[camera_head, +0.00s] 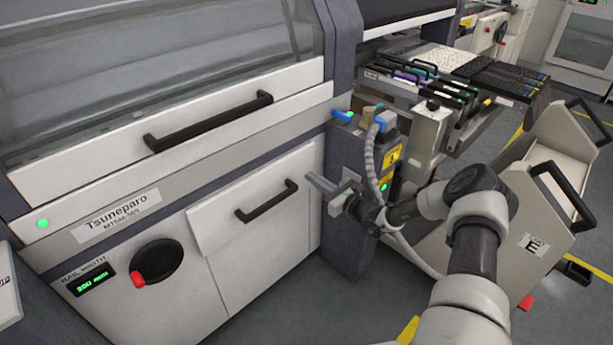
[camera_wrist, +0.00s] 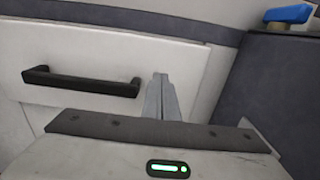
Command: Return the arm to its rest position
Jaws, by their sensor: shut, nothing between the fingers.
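My arm reaches in from the lower right of the head view. My gripper (camera_head: 312,180) is in front of the white machine, just right of the black handle (camera_head: 267,201) of its lower drawer. In the wrist view my gripper (camera_wrist: 160,82) shows its fingers together, with nothing between them. The drawer's black handle (camera_wrist: 82,82) lies to the left of the fingers there. I cannot tell how far the fingertips are from the machine front.
A dark post (camera_head: 348,225) with a blue knob stands close beside my gripper. A trolley marked E (camera_head: 537,243) stands at the right, near my arm. Feeders (camera_head: 432,85) fill a rack behind. A red-handled dial (camera_head: 156,262) is on the machine's lower left.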

